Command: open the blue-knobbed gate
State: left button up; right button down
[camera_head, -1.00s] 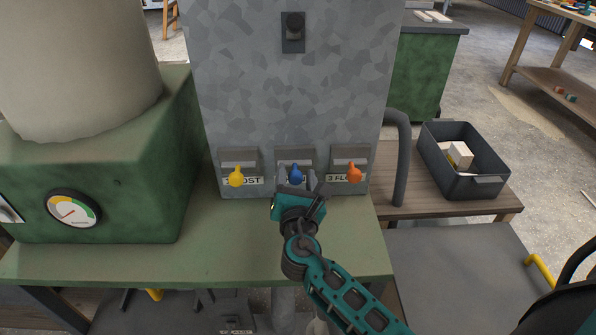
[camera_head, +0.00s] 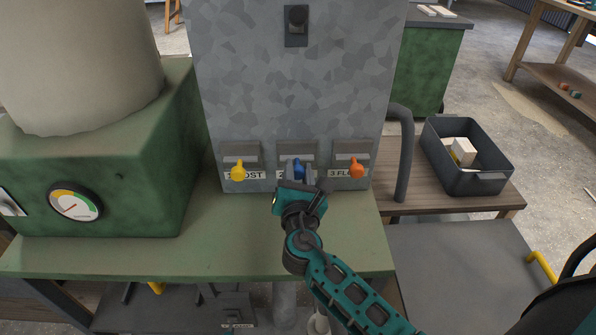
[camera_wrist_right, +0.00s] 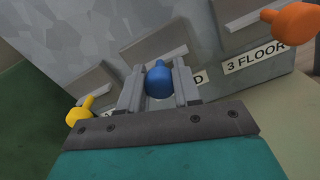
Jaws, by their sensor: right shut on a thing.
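The blue knob (camera_head: 298,167) is on the middle gate (camera_head: 296,148) of a grey metal cabinet. In the right wrist view the blue knob (camera_wrist_right: 159,80) sits between the two grey fingers of my right gripper (camera_wrist_right: 160,88), which is shut on it. In the head view my right gripper (camera_head: 299,178) reaches the middle gate from the front and hides most of its label. The gate plate behind the knob appears in the wrist view (camera_wrist_right: 153,43). My left gripper is not in view.
A yellow knob (camera_head: 238,170) is on the left gate and an orange knob (camera_head: 356,168) on the right gate, labelled "3 FLO...". A grey pipe (camera_head: 405,150) and dark crate (camera_head: 467,158) stand to the right. A green housing with a gauge (camera_head: 75,205) stands left.

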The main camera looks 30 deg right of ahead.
aim_at(298, 174)
jog(key=shift+s+r, duration=0.1)
jog(key=p+v, duration=0.1)
jog(key=v, duration=0.4)
jog(key=shift+s+a, duration=0.15)
jog(key=shift+s, duration=0.1)
jog(key=c, duration=0.8)
grip_release()
jog(key=shift+s, duration=0.1)
